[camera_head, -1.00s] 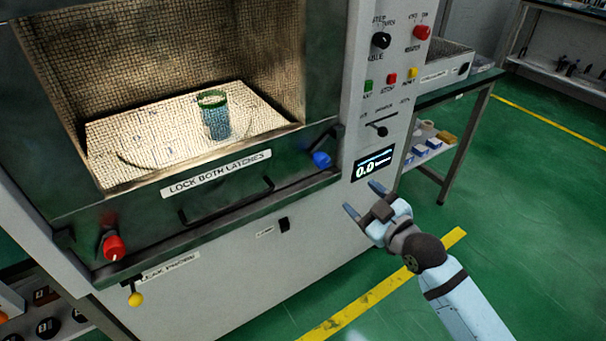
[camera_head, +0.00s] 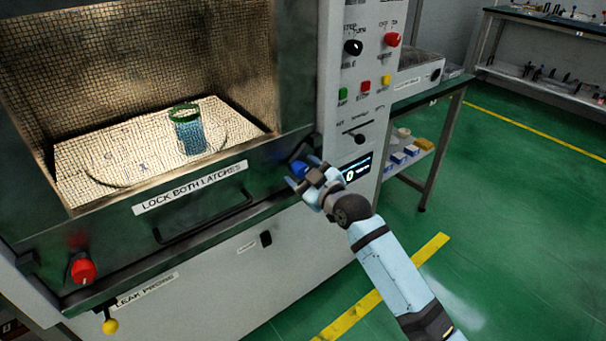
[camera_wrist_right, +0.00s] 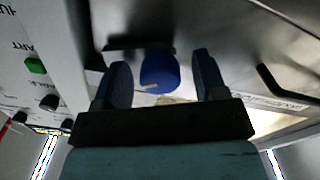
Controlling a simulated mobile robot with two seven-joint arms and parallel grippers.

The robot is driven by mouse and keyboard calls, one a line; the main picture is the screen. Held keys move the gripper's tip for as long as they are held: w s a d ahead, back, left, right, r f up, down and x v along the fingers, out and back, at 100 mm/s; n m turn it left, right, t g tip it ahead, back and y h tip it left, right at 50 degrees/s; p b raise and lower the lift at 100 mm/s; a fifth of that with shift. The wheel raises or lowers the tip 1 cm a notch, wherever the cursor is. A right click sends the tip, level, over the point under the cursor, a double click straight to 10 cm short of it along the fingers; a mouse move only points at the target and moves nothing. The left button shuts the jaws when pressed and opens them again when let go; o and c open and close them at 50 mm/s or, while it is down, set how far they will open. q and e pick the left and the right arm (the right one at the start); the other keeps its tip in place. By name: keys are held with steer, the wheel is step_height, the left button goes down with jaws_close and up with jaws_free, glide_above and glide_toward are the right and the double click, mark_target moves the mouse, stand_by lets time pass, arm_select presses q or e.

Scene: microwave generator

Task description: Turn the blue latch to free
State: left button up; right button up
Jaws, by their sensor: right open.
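The blue latch (camera_head: 299,169) is a round blue knob at the lower right of the microwave door. In the right wrist view the blue latch (camera_wrist_right: 160,72) sits between the two fingers, with a pale mark on its face. My right gripper (camera_head: 302,174) is open, its fingertips one on each side of the latch. In the wrist view the right gripper (camera_wrist_right: 162,78) shows gaps between the latch and both fingers. In the head view the fingers partly hide the latch. My left gripper is not in view.
A red latch (camera_head: 83,269) sits at the door's lower left, with a yellow knob (camera_head: 110,326) below it. A black door handle (camera_head: 204,217) lies between the latches. A control panel (camera_head: 366,87) and small display (camera_head: 356,167) are close to my right gripper. Green floor is clear at right.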

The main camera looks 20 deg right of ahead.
steer(key=c, duration=0.9)
steer(key=shift+c, duration=0.2)
